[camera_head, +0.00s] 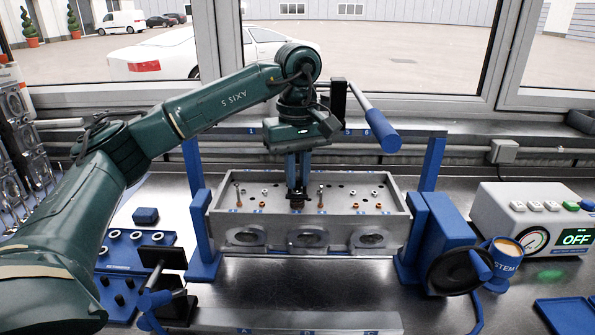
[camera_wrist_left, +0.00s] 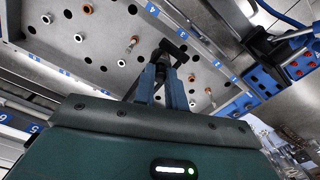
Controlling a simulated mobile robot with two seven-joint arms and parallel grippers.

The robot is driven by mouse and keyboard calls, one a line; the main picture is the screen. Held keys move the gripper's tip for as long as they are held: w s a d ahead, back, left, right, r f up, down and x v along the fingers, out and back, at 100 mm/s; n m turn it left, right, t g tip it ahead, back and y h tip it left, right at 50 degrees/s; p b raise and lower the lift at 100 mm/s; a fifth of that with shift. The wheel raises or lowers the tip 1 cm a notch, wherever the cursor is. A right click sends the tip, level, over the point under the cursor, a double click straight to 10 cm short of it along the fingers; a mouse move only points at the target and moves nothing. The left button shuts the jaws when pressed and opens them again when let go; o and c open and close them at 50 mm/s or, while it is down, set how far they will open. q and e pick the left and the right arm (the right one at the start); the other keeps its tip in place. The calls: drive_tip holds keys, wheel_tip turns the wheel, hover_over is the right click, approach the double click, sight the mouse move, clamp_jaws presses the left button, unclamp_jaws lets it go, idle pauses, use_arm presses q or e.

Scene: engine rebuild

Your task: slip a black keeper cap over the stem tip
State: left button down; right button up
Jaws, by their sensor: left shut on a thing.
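My left gripper (camera_head: 297,198) points down over the middle of the grey cylinder head (camera_head: 225,228). It is shut on a small black part, likely a keeper cap (camera_wrist_left: 174,50), which shows at the fingertips in the left wrist view, where the gripper (camera_wrist_left: 166,82) comes up from below. Upright valve stems with copper-coloured bases stand in the head, one left of the gripper (camera_head: 238,194) and one to its right (camera_head: 321,195). I cannot tell whether the black part touches a stem; the fingers hide what lies under it. My right gripper is not in view.
Blue stand posts (camera_head: 203,225) flank the cylinder head. A blue tray (camera_head: 110,312) with black caps and another blue tray with rings (camera_head: 138,265) lie left. A blue-handled lever (camera_head: 380,130) rises behind. A gauge box (camera_head: 525,205) and a mug (camera_head: 502,262) stand right.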

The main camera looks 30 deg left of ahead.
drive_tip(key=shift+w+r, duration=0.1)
use_arm(q)
drive_tip(key=c, duration=1.4)
unclamp_jaws()
drive_tip(key=shift+o, duration=0.2)
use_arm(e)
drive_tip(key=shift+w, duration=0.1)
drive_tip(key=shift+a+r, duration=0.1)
use_arm(q)
wheel_tip(320, 180, up, 8)
drive_tip(key=shift+f+p, duration=0.1)
drive_tip(key=shift+p, duration=0.4)
drive_tip(key=shift+r+p, duration=0.8)
drive_tip(key=shift+r, duration=1.85)
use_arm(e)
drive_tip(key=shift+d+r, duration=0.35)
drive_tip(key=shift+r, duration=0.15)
